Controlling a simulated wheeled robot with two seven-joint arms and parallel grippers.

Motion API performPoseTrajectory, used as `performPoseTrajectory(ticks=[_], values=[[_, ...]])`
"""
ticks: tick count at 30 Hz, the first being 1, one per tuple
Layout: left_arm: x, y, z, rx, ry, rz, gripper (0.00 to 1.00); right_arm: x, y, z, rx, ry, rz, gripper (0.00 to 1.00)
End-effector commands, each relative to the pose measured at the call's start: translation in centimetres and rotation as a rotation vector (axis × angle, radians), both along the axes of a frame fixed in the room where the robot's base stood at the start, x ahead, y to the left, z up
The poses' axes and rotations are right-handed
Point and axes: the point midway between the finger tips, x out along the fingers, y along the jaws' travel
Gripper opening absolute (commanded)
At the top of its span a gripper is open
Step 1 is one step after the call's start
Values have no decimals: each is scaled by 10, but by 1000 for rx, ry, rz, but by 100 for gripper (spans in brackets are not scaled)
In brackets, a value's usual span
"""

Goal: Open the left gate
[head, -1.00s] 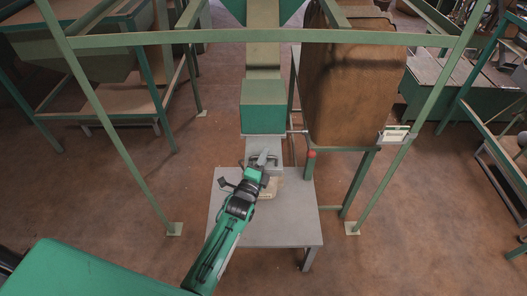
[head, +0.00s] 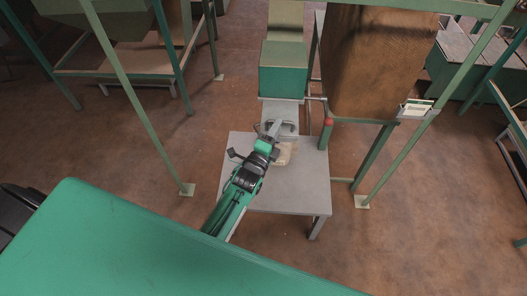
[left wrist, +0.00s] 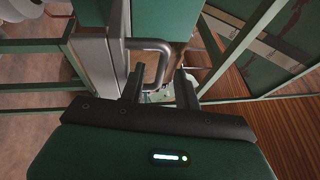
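A grey metal gate plate (head: 281,110) with a U-shaped handle (head: 285,124) sits below the green box (head: 284,75) of a chute. In the left wrist view the bent grey handle (left wrist: 163,52) shows close up, its lower end between my finger tips. My left gripper (head: 275,132) is at the handle; in the left wrist view its two fingers (left wrist: 158,84) stand apart, open. I cannot tell whether either finger touches the bar. My right gripper is not in view.
A grey table (head: 257,185) stands below the gate, with a tan paper-like bag (head: 286,153) on it. A large brown bin (head: 378,62) hangs to the right. Green frame posts (head: 148,118) stand either side. Brown floor lies open around the table.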

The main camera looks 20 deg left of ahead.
Motion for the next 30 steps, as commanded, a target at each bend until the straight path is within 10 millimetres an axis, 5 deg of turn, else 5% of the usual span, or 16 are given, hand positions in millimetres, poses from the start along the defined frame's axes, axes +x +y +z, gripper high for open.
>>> performPoseTrajectory(ticks=[15, 30], values=[[-89, 11, -19, 0, 1, 0, 33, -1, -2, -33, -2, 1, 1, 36], [-104, 13, -18, 0, 0, 0, 33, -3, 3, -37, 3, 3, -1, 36]])
